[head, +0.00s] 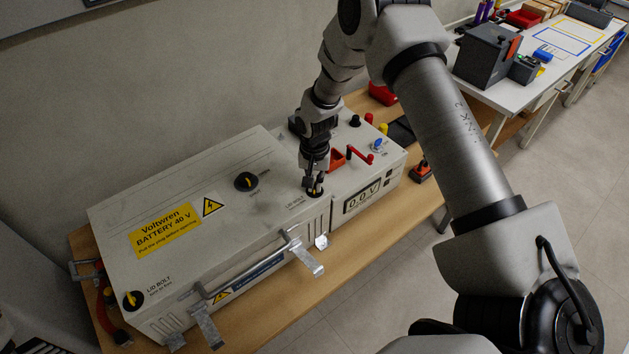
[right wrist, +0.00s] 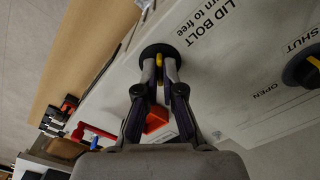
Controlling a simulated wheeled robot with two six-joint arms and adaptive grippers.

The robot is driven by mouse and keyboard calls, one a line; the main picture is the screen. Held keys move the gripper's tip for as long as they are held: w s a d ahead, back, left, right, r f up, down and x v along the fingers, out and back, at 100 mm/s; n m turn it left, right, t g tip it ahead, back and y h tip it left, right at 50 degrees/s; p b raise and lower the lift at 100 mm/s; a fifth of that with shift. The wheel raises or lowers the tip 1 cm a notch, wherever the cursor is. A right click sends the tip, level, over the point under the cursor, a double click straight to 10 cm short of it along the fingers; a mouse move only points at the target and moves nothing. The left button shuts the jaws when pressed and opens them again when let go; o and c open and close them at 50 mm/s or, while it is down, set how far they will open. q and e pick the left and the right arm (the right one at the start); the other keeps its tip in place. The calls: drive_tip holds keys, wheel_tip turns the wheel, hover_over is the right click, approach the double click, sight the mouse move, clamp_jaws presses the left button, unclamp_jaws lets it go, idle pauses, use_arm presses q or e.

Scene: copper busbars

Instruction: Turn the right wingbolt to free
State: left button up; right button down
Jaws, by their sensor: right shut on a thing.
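The right wingbolt (right wrist: 159,59), a black round knob with a yellow wing, sits at the right end of the battery lid, beside the printed words "LID BOLT". My right gripper (right wrist: 159,68) points down onto it, with its fingers shut on the yellow wing. In the head view the same gripper (head: 315,187) stands over the bolt and hides most of it. The left wingbolt (head: 133,300), black with a yellow wing, is at the front left corner of the grey battery box (head: 190,210). My left gripper is not in view.
A black rotary knob (head: 246,181) stands mid-lid. A meter box (head: 362,196) with a red crank (head: 361,155) adjoins on the right. Metal latches (head: 308,260) and a handle bar are at the box front. A white table (head: 525,92) stands at the back right.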

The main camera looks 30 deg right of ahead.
drive_tip(key=n, duration=0.4)
drive_tip(key=shift+n, duration=0.3)
drive_tip(key=n, duration=0.4)
drive_tip(key=shift+n, duration=0.3)
drive_tip(key=c, duration=1.3)
unclamp_jaws()
drive_tip(key=shift+w, duration=0.1)
wheel_tip(320, 180, up, 12)
